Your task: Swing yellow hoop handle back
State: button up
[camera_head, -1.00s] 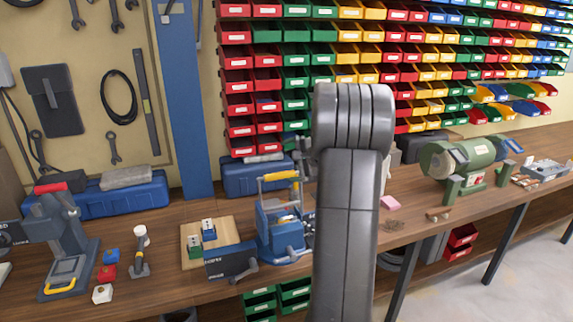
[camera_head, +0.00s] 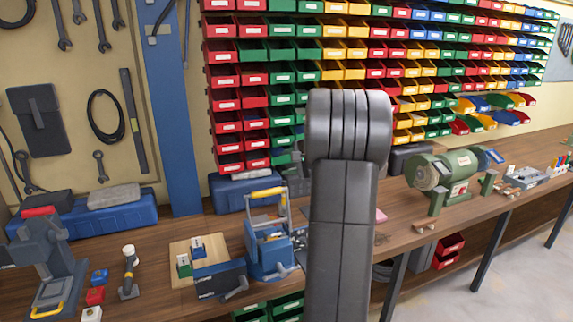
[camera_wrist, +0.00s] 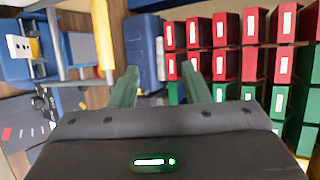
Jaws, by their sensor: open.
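A blue open caddy (camera_head: 272,254) stands on the bench, left of my arm, with grey side bars rising to a yellow hoop handle (camera_head: 268,192). The handle is raised above the caddy. In the wrist view the yellow hoop handle (camera_wrist: 103,40) shows as a yellow bar left of my gripper (camera_wrist: 156,80). The gripper's two green fingers are apart with nothing between them, and they do not touch the handle. The blue caddy (camera_wrist: 78,45) shows at the upper left of that view. In the head view my arm hides the gripper.
A wooden board (camera_head: 187,272) with small socket boxes lies left of the caddy. A blue case (camera_head: 236,192) stands behind it. Red and green bins (camera_head: 240,120) line the wall. A green grinder (camera_head: 452,178) stands to the right. A press (camera_head: 48,255) stands at the far left.

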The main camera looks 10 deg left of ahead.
jog(key=shift+a+f, duration=0.1)
jog(key=shift+f, duration=0.1)
jog(key=shift+r, duration=0.1)
jog(key=b+v, duration=0.4)
jog(key=v, duration=0.9)
jog(key=shift+d+r, duration=0.15)
jog(key=shift+d, duration=0.2)
jog(key=shift+s, duration=0.15)
